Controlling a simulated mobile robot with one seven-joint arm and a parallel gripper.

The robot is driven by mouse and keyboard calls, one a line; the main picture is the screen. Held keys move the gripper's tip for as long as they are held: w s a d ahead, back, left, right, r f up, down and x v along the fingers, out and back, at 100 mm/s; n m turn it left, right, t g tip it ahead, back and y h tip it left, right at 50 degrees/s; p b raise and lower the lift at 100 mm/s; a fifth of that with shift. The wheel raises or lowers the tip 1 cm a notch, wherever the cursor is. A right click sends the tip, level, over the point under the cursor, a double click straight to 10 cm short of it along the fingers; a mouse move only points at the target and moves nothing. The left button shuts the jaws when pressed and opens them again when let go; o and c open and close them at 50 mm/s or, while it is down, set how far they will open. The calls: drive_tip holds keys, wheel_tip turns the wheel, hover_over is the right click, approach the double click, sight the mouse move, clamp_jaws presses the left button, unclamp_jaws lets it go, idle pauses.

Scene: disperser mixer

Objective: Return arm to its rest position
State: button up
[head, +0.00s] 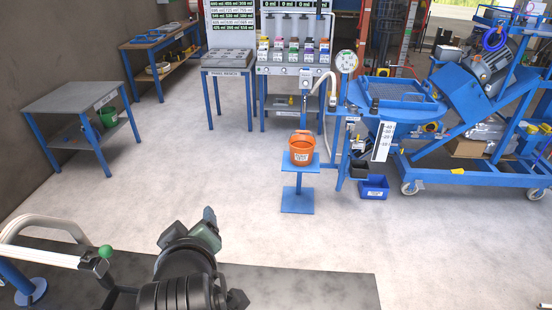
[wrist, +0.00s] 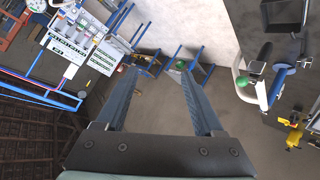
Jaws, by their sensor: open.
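My gripper (head: 207,222) is at the lower middle of the head view, raised at the end of my dark arm above the floor. In the wrist view its two long fingers (wrist: 157,70) are apart, with nothing between them. My gripper is open and empty, well away from the benches and the mixer stand. No mark of a rest position shows in either view.
An orange bucket (head: 301,150) stands on a small blue stand (head: 298,199). A grey table (head: 72,98) is at the left, and a blue wheeled machine (head: 470,160) at the right. A pale rail with a green knob (head: 105,251) is left of my arm. Middle floor is clear.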

drive_tip(key=w+d+r+m+t, duration=0.15)
drive_tip(key=d+r+t, duration=0.25)
drive_tip(key=r, duration=0.7)
drive_tip(key=d+r+m+t, duration=0.3)
drive_tip(key=r+t, duration=0.1)
drive_tip(key=r, duration=0.7)
drive_tip(key=s+d+r+m+t+h, duration=0.1)
drive_tip(key=s+d+r+m+t, duration=0.1)
drive_tip(key=s+r, duration=0.4)
drive_tip(key=s+d+r+m+t+h, duration=0.2)
drive_tip(key=s+d+r+t, duration=0.3)
drive_tip(key=r, duration=0.7)
drive_tip(key=shift+s+r+m+t, duration=0.25)
drive_tip(key=shift+s+m+t, duration=0.15)
drive_tip(key=shift+m+t, duration=0.2)
drive_tip(key=shift+d, duration=0.1)
